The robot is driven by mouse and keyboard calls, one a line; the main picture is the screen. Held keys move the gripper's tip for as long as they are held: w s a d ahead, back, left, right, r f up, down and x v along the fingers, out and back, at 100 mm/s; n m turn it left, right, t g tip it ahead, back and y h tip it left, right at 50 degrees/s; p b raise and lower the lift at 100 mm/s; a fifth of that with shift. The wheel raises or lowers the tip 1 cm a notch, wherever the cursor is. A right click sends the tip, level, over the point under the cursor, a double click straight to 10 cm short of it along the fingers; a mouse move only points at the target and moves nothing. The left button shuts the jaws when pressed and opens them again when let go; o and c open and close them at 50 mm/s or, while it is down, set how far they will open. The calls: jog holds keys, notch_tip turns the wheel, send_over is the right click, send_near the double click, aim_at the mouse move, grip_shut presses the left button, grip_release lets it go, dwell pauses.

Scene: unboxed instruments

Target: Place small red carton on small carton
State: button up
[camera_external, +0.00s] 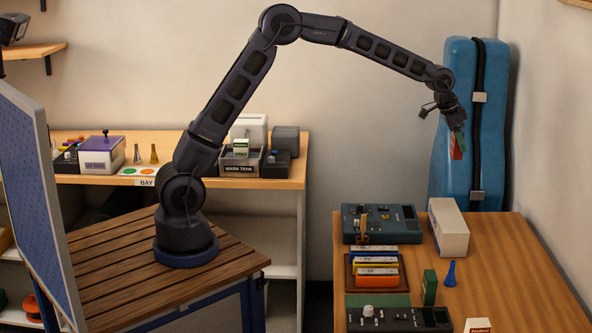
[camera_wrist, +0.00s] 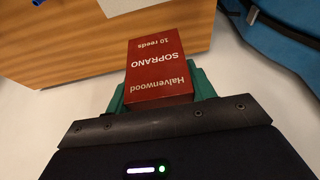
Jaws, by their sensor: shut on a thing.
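My gripper (camera_external: 457,136) is shut on the small red carton (camera_external: 456,152), high above the back of the right-hand table, in front of the blue case. In the wrist view the red carton (camera_wrist: 160,68) sits between the green fingers and reads "Halvenwood SOPRANO 10 reeds". A small green carton (camera_external: 429,287) stands upright on the right-hand table. A small white carton with red print (camera_external: 478,326) is partly cut off at the bottom edge. I cannot tell which of these is the task's small carton.
The right-hand table (camera_external: 525,280) also holds a white box (camera_external: 448,228), a blue cone-shaped item (camera_external: 450,273), a teal instrument (camera_external: 380,222), a tray of colored boxes (camera_external: 376,278) and a dark device (camera_external: 400,319). A tall blue case (camera_external: 455,100) stands behind. The table's right side is clear.

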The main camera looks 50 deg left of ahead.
notch_tip(320, 180, down, 20)
jog(key=shift+r, duration=0.1)
dwell(0.5)
jog(key=o, duration=1)
